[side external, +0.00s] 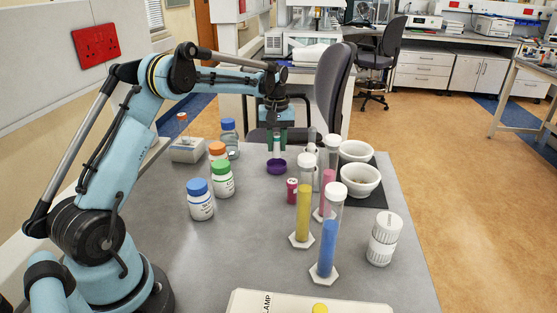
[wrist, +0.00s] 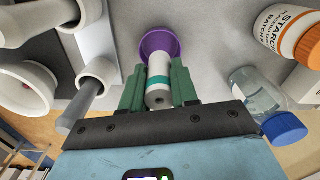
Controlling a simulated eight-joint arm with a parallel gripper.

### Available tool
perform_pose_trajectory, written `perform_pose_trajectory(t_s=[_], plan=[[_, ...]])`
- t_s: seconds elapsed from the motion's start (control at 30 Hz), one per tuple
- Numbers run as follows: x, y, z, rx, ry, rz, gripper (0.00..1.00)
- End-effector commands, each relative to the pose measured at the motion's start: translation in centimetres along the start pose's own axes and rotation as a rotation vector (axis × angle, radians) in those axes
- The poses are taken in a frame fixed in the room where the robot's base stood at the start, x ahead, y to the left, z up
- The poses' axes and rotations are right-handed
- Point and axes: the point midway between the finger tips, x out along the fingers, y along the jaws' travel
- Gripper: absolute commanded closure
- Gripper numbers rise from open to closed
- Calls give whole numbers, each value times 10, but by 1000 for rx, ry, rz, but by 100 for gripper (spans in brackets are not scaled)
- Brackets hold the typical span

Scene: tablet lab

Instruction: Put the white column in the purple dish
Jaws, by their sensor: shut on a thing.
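The white column (wrist: 158,70) has a teal band and stands roughly upright between the green fingers of my gripper (wrist: 158,91). My gripper (side external: 277,138) is shut on it, and the column (side external: 277,153) shows below the fingers in the side view. The purple dish (side external: 277,168) sits on the grey table right under the column. In the wrist view, the column's far end overlaps the inside of the dish (wrist: 149,44). I cannot tell whether the column touches the dish floor.
Capped bottles, including a green-capped one (side external: 223,182), stand left of the dish. Measuring cylinders with yellow (side external: 303,212) and blue (side external: 327,250) contents, a small crimson jar (side external: 292,191) and white bowls (side external: 361,182) stand to the right.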

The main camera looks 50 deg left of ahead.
Motion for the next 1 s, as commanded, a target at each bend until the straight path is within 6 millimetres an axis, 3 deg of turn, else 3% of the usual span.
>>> perform_pose_trajectory(t_s=[0.33, 0.77, 0.8, 0.93, 1.0], plan=[[38, 0, 0, -2, 0, 0, 100], [44, 0, 0, -2, 0, 0, 100], [44, 0, 0, -2, 0, 0, 67], [44, -1, 0, -2, 0, 0, 47], [44, -1, 0, -2, 0, 0, 46]])
